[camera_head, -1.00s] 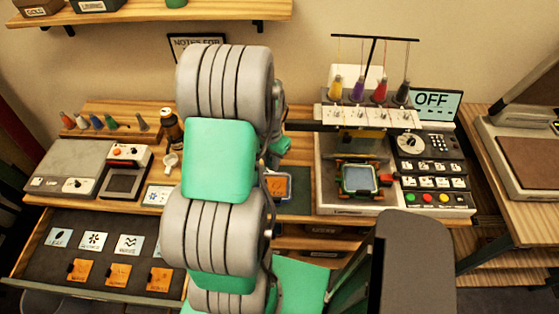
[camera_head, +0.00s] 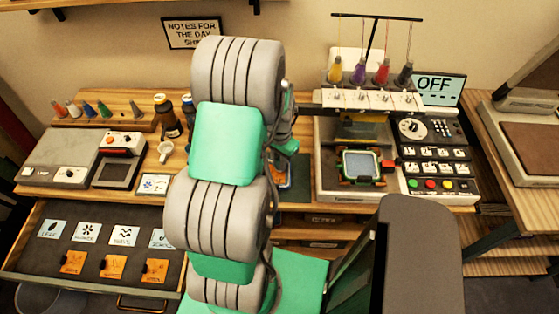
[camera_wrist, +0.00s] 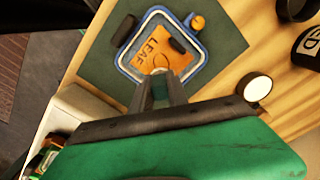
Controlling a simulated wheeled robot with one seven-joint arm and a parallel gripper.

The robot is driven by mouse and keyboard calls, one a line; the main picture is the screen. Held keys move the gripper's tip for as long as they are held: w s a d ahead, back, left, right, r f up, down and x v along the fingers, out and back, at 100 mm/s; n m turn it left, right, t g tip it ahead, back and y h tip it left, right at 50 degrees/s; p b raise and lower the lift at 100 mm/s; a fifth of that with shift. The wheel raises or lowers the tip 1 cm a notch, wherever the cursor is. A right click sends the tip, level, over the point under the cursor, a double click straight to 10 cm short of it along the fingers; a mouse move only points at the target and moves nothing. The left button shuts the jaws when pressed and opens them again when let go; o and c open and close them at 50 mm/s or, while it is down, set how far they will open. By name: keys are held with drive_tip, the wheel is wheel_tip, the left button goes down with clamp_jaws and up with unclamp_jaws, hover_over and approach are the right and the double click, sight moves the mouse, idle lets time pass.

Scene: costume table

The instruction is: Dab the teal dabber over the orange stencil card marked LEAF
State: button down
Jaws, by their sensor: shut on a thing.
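The orange stencil card (camera_wrist: 152,62) marked LEAF lies inside a blue-rimmed frame (camera_wrist: 122,62) on a dark green mat (camera_wrist: 97,58), in the upper middle of the wrist view. A black tab sits on the card. My gripper (camera_wrist: 162,82) is over the card's near edge in that view, its fingers close together.
A white cup (camera_wrist: 257,89) and a dark labelled bottle (camera_wrist: 309,45) stand right of the mat in the wrist view. The embroidery machine (camera_head: 340,195) is right of my arm. An open drawer (camera_head: 60,262) with several cards and a peg rack (camera_head: 140,124) are at left.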

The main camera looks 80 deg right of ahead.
drive_tip(key=shift+f+b, duration=0.5)
drive_tip(key=shift+f, duration=0.1)
idle(1.7)
drive_tip(key=shift+r, duration=0.1)
drive_tip(key=shift+r+p, duration=2.5)
drive_tip(key=shift+r, duration=1)
drive_tip(key=shift+f, duration=0.1)
drive_tip(key=shift+w+d+f+b, duration=0.1)
drive_tip(key=shift+w+f+b, duration=0.15)
drive_tip(key=shift+f+b, duration=0.65)
drive_tip(key=shift+w+a+f+b, duration=0.1)
drive_tip(key=shift+w+f+b, duration=0.2)
drive_tip(key=shift+f+b, duration=0.6)
drive_tip(key=shift+w+d+f+b, duration=0.1)
drive_tip(key=shift+w+f+b, duration=0.15)
drive_tip(key=shift+f+b, duration=0.6)
drive_tip(key=shift+f, duration=0.25)
drive_tip(key=shift+f, duration=0.6)
drive_tip(key=shift+r, duration=0.1)
